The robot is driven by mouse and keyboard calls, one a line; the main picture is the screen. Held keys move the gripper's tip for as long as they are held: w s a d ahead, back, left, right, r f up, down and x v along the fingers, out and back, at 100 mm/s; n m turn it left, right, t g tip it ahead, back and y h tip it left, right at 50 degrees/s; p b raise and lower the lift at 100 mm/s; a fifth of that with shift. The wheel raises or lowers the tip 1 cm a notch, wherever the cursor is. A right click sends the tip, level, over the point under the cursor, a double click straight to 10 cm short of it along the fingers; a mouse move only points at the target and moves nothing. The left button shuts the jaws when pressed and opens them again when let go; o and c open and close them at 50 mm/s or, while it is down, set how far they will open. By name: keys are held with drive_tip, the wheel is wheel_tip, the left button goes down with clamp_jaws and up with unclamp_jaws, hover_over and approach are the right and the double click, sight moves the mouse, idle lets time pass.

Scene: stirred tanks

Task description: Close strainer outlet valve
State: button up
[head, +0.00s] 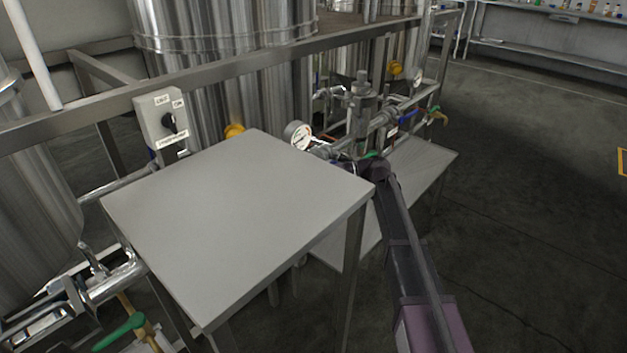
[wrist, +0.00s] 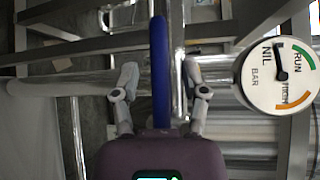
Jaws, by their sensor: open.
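In the wrist view a long blue valve lever (wrist: 160,72) stands upright in the picture between the two grey fingers of my gripper (wrist: 163,80). The fingers are apart, one on each side of the lever, with gaps showing; I see no clear contact. No label shows whether this is the strainer outlet valve. In the head view my arm reaches up to the pipework with the upright grey strainer-like body (head: 362,105); the gripper's fingers are hard to make out there. A blue lever (head: 379,113) and a green handle (head: 373,155) show on this pipework.
A round gauge marked NIL, RUN and HIGH (wrist: 279,76) is close right of my gripper. A grey table (head: 240,220) stands left of my arm, and a lower shelf (head: 425,165) lies under the pipework. Steel rails and tanks stand behind. Open floor (head: 530,220) lies right.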

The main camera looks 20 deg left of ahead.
clamp_jaws()
